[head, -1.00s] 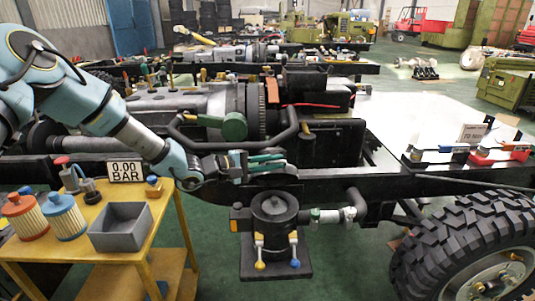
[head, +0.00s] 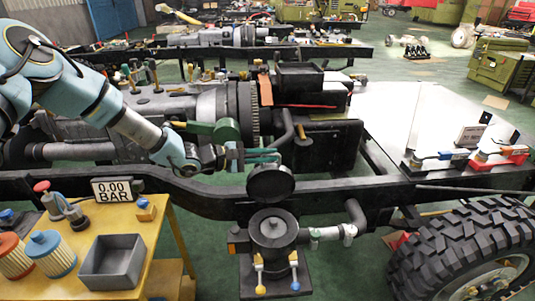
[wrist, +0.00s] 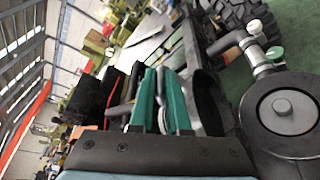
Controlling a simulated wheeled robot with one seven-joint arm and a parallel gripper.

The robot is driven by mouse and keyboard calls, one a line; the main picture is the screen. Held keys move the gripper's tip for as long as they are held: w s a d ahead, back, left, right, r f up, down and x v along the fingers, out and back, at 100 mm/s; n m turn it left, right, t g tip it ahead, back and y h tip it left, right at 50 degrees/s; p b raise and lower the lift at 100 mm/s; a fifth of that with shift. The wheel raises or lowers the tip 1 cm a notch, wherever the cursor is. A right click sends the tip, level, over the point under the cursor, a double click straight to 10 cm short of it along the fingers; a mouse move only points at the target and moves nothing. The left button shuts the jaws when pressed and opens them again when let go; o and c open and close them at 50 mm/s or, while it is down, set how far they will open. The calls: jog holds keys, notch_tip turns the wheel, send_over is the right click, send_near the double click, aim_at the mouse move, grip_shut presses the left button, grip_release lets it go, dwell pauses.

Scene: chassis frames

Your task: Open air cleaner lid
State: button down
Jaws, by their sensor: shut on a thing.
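The air cleaner (head: 272,232) is a dark canister low on the near side of the chassis frame. Its open top shows a round grey centre, also seen in the wrist view (wrist: 290,112). The black round lid (head: 270,184) is raised above it and steeply tilted, its face toward the head camera. My gripper (head: 270,157), with green fingers, is shut at the lid's upper edge; the exact contact is hidden. In the wrist view the fingers (wrist: 161,85) lie close together beside the dark lid (wrist: 210,103).
A yellow cart (head: 152,240) at left holds filters (head: 52,252), a grey bin (head: 112,262) and a 0.00 BAR display (head: 118,188). The black chassis rail (head: 390,190) runs behind the canister. A large tyre (head: 470,250) stands at right. A pipe (head: 330,232) joins the canister's right side.

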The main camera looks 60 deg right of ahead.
jog(key=shift+s+f, duration=0.2)
jog(key=shift+f, duration=0.05)
jog(key=c, duration=1.2)
grip_release()
jog(key=shift+o, duration=1.4)
jog(key=shift+w+r, duration=0.1)
jog(key=b+v, duration=0.2)
jog(key=v, duration=0.8)
jog(key=shift+w+a+b, duration=0.2)
jog(key=shift+a+b, duration=0.1)
jog(key=shift+b, duration=0.05)
jog(key=shift+r, duration=0.15)
